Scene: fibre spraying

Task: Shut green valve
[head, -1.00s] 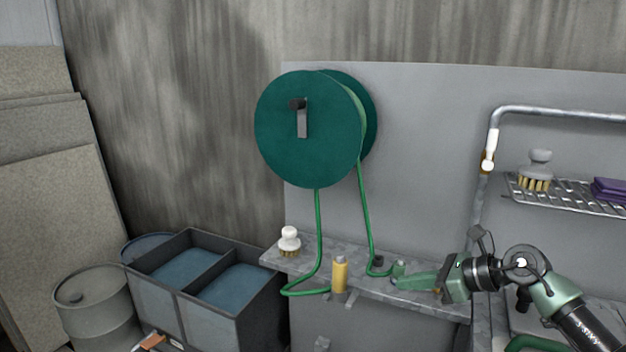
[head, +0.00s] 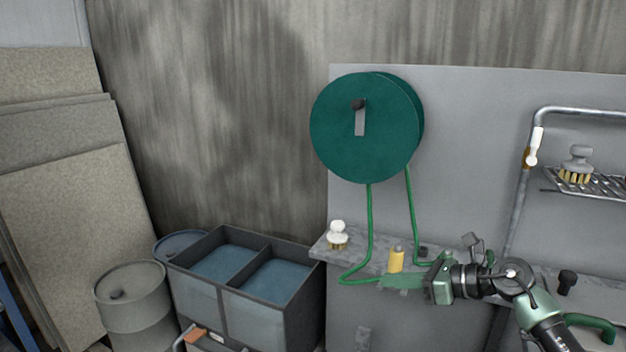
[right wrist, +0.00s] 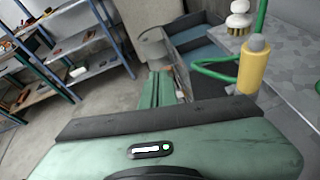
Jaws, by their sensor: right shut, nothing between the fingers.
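I cannot make out a clearly green valve. A valve with a white handle and brass body (head: 534,146) sits on the grey pipe at the right. A dark green hose reel (head: 362,130) hangs on the grey panel, its green hose (head: 370,225) looping down to a narrow ledge. My right gripper (head: 382,282) is shut and empty, pointing left just in front of and below a yellow bottle (head: 396,260) on the ledge. In the right wrist view its green fingers (right wrist: 160,88) are together, apart from the bottle (right wrist: 253,64). My left gripper is not in view.
A white-topped brush (head: 337,234) stands on the ledge's left end. A two-part bin (head: 195,298) and grey drum (head: 133,300) stand at lower left. A wire shelf (head: 600,188) with a brush is at right. A green curved tube (head: 592,322) is lower right.

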